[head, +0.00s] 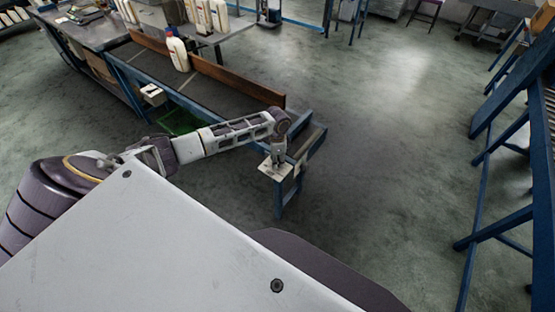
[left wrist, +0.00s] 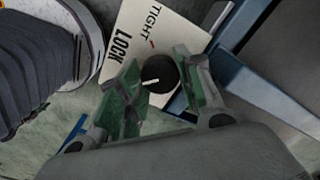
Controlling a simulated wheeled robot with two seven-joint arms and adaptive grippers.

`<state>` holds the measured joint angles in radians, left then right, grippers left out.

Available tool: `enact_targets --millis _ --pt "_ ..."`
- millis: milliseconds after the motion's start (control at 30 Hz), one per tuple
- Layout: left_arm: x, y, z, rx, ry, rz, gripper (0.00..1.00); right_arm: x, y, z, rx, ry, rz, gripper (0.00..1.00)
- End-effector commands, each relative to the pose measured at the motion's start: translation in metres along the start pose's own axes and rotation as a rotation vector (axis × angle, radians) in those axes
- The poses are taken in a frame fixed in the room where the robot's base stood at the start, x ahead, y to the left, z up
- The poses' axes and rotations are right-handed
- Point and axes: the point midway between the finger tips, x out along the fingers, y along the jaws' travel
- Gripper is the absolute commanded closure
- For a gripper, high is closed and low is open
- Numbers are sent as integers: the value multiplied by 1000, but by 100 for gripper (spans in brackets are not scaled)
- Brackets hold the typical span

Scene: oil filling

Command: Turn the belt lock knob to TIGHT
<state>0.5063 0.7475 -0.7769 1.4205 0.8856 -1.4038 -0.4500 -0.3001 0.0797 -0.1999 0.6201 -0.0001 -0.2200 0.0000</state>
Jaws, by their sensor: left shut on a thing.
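The belt lock knob (left wrist: 160,72) is black and round with a short white pointer line, seen in the left wrist view. It sits on a white plate (left wrist: 185,38) printed TIGHT and LOCK, with a small red mark by TIGHT. The white line lies roughly sideways on the knob's left part, not toward the red mark. My left gripper (left wrist: 160,90) has its green-padded fingers on either side of the knob and is shut on it. In the head view my left gripper (head: 278,158) is over the plate (head: 270,172) at the conveyor's near end. My right gripper is out of view.
The conveyor belt (head: 215,93) has a blue frame and a brown side rail (head: 235,82). A white bottle (head: 178,52) stands on the belt farther back. A blue frame structure (head: 500,140) stands at the right. The floor between is clear.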

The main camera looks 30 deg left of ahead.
Motion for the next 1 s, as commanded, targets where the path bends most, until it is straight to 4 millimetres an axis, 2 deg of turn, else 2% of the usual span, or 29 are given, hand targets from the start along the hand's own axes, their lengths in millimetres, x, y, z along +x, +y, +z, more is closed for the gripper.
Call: enact_targets --millis 467,1000 --pt "-2 0 0 183 0 2 88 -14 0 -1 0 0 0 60" --pt "-2 0 -1 591 1 1 88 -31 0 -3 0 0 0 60"
